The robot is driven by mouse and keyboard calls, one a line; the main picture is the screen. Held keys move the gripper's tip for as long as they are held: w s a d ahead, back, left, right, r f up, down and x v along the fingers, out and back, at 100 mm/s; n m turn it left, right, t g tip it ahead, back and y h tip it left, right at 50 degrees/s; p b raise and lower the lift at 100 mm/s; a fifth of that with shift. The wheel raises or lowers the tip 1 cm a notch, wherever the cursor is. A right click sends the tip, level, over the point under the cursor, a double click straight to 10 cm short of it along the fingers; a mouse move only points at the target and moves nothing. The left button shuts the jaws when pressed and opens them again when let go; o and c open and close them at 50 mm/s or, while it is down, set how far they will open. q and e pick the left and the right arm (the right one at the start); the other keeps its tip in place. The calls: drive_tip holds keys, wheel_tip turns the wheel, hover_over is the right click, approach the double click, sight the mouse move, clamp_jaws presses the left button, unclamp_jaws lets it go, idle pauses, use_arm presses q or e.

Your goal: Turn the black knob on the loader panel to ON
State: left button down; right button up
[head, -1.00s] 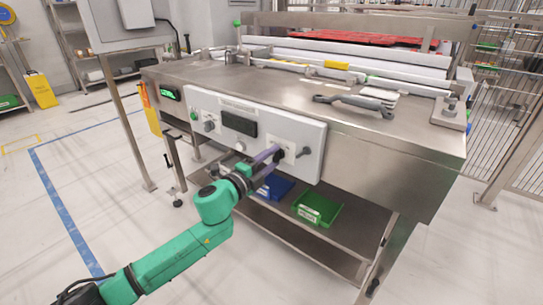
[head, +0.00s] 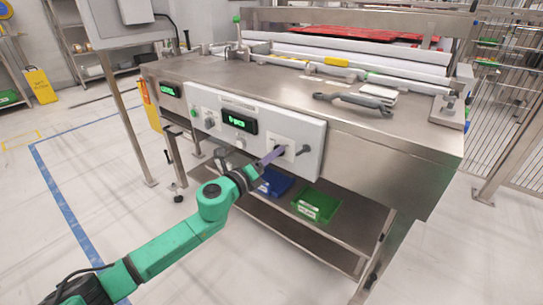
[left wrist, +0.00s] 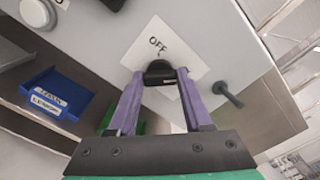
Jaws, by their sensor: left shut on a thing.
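The loader panel (head: 312,133) is a light grey box on the front of the steel bench. Its black knob (left wrist: 160,71) shows in the left wrist view on a white plate (left wrist: 183,50) marked OFF; an ON mark cannot be seen. My left gripper (head: 279,151) is at the panel, its purple fingers on either side of the knob and shut on it. In the head view the fingers mostly hide the knob. The panel's display (head: 240,126) is lit with green characters too small to read. My right gripper is not in view.
A dark lever (head: 304,150) sticks out of the panel just right of the knob. Below are a blue bin (head: 274,182) and a green bin (head: 317,204) on a lower shelf (head: 335,243). A grey-handled tool (head: 352,100) lies on the bench top.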

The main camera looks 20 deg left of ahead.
use_arm(q)
drive_tip(key=shift+f+m, duration=0.15)
drive_tip(key=shift+m, duration=0.15)
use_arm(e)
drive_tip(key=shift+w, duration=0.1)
use_arm(q)
drive_tip(key=shift+c, duration=1.6)
unclamp_jaws()
drive_tip(key=b+v, duration=0.2)
drive_tip(key=v, duration=1.2)
drive_tip(key=shift+s, duration=0.3)
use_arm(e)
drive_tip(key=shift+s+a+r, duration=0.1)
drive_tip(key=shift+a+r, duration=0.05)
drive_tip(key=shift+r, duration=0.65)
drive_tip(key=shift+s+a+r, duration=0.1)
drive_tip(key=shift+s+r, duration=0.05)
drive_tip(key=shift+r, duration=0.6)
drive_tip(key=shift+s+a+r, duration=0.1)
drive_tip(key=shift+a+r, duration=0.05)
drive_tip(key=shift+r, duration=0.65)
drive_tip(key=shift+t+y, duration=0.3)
